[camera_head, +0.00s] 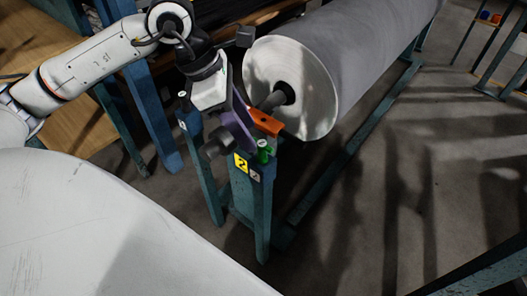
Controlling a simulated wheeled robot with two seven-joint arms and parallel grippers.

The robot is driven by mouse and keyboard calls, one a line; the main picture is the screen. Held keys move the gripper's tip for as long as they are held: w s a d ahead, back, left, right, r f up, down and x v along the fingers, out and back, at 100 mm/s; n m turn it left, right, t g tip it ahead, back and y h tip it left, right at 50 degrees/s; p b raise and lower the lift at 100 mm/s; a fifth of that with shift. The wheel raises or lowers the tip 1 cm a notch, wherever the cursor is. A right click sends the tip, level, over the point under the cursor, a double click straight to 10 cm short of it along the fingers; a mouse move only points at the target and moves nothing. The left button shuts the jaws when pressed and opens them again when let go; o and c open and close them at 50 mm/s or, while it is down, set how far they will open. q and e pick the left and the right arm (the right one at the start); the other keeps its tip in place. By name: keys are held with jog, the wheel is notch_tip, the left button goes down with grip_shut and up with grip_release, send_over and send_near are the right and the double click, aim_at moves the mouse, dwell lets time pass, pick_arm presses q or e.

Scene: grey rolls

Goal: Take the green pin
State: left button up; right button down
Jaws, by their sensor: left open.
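The green pin (264,151) is small and upright at the top of the blue stand's front post, just in front of the orange piece (263,122). My left gripper (232,118) comes in from the upper left and is open. It is above and to the left of the pin, close in the picture. I see nothing between its jaws, though its fingers are partly hard to make out against the dark parts. The pin's lower part is hard to see. My right gripper is not in view.
A large grey roll (352,52) rests on the blue stand (249,205), its shaft end by the orange piece. A yellow label with a 2 (241,165) is on the post. Wooden surfaces stand at the upper left. Open grey floor (430,165) lies to the right.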

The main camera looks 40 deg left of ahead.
aim_at(263, 147)
pick_arm(q)
jog(key=x, duration=0.6)
jog(key=shift+w+d+f+b, duration=0.15)
jog(key=shift+d+f+b, duration=0.1)
jog(key=shift+b, duration=0.1)
jog(key=shift+c, duration=0.5)
grip_shut()
